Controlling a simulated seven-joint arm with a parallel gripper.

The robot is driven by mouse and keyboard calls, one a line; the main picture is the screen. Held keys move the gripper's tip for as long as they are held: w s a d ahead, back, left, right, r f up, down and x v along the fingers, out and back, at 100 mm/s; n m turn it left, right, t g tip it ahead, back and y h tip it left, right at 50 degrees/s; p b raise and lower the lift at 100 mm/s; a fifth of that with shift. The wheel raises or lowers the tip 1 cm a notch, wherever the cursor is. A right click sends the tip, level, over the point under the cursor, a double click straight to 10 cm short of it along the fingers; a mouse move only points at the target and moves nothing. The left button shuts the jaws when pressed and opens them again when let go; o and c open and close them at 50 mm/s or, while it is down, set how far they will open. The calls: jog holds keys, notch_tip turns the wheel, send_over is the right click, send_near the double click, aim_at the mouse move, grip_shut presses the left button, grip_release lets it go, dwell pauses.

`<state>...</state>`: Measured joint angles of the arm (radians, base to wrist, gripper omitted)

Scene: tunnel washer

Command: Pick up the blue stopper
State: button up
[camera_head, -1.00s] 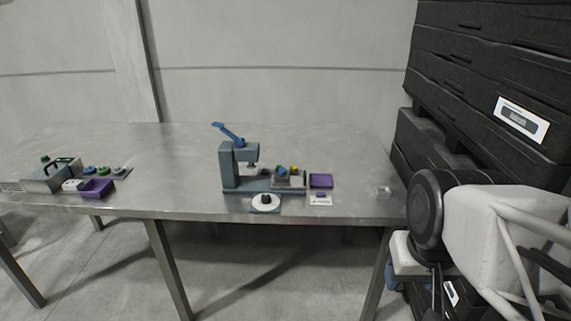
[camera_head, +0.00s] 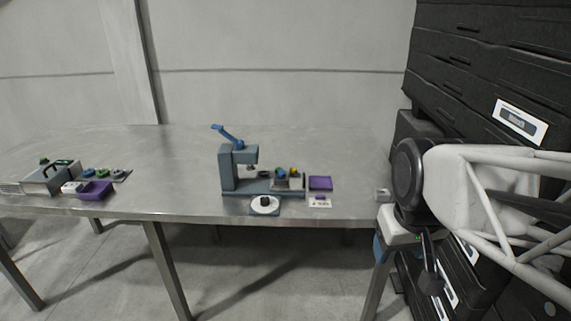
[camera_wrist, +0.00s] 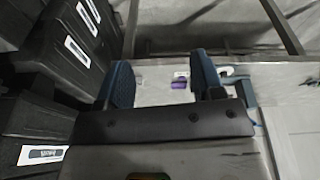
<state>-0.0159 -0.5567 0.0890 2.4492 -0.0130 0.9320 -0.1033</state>
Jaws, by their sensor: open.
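Small blue pieces that could be the blue stopper show in two places in the head view. Another blue piece (camera_head: 103,173) sits between green ones on a strip at the left. They are too small to tell which is the stopper. My gripper (camera_wrist: 163,82) is open and empty in the wrist view, its two blue-padded fingers apart. It hangs off the table's right end, far from both pieces. The stopper cannot be made out in the wrist view.
The grey press (camera_head: 228,178) with a blue lever stands mid-table. A white dial (camera_head: 265,204) is before it, a purple tray (camera_head: 320,183) to its right. A grey box (camera_head: 45,180) and purple bin (camera_head: 95,191) stand left. Black stacked crates (camera_head: 490,60) rise at right.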

jog(key=w+a+r+n, duration=0.2)
jog(key=w+a+n, duration=0.15)
jog(key=w, duration=1.05)
jog(key=n, duration=1.4)
send_over(281, 172)
jog(key=s, duration=0.2)
jog(key=s+x, duration=0.3)
jog(key=x, duration=0.9)
jog(key=shift+w+f, duration=0.4)
jog(key=shift+f, duration=0.3)
jog(key=shift+d, duration=0.15)
jog(key=shift+x, duration=1.35)
